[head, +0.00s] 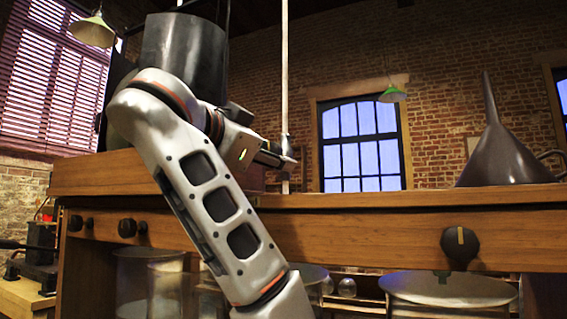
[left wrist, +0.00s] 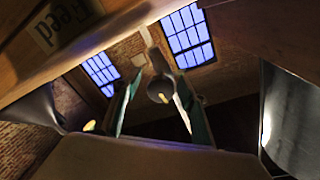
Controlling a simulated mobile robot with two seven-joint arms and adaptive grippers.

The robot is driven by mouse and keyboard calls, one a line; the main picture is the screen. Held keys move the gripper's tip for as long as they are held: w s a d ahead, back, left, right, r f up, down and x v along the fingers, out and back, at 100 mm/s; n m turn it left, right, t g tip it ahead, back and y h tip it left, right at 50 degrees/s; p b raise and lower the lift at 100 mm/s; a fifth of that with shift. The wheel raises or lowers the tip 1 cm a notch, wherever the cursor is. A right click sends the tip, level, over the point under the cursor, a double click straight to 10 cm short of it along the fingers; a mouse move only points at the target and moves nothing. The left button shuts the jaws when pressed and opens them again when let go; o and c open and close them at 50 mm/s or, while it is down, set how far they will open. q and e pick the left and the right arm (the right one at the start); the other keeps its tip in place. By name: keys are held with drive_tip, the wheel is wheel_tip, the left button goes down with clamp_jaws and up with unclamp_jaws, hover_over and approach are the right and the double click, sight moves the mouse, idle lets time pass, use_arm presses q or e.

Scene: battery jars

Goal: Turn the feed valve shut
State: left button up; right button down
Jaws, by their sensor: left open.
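In the left wrist view, a rounded grey valve part (left wrist: 160,88) on a stem shows between the two teal-padded fingers of my left gripper (left wrist: 158,108). The fingers are open, one on either side of it; I cannot tell whether they touch it. A label reading "Feed" (left wrist: 65,22) appears upside down on a wooden board. My right gripper is out of view.
A wooden shelf beam (head: 370,230) runs across, carrying a dark knob with a pale stripe (head: 460,246) and smaller dark knobs (head: 128,228). A dark cylinder (head: 184,52) stands behind my left arm; a grey funnel (head: 503,158) stands right. Glass jars (head: 448,290) are below.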

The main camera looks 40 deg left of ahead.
use_arm(q)
drive_tip(key=shift+w, duration=0.4)
drive_tip(key=shift+s+r, duration=0.2)
drive_tip(key=shift+s, duration=0.05)
drive_tip(key=c, duration=1.1)
drive_tip(key=shift+s+r+p, duration=0.15)
drive_tip(key=shift+r+p, duration=0.1)
drive_tip(key=shift+p, duration=0.15)
drive_tip(key=shift+s+m+p, duration=0.1)
drive_tip(key=shift+m+p, duration=0.2)
drive_tip(key=shift+m, duration=0.2)
drive_tip(key=shift+w+f+m, duration=0.3)
drive_tip(key=shift+f, duration=0.05)
drive_tip(key=o, duration=1.1)
drive_tip(key=shift+c, duration=0.2)
drive_tip(key=shift+o, duration=0.2)
drive_tip(key=shift+r, duration=0.25)
wheel_tip(320, 180, up, 8)
drive_tip(key=shift+a+r, duration=0.1)
drive_tip(key=shift+a, duration=0.05)
drive_tip(key=shift+r, duration=0.65)
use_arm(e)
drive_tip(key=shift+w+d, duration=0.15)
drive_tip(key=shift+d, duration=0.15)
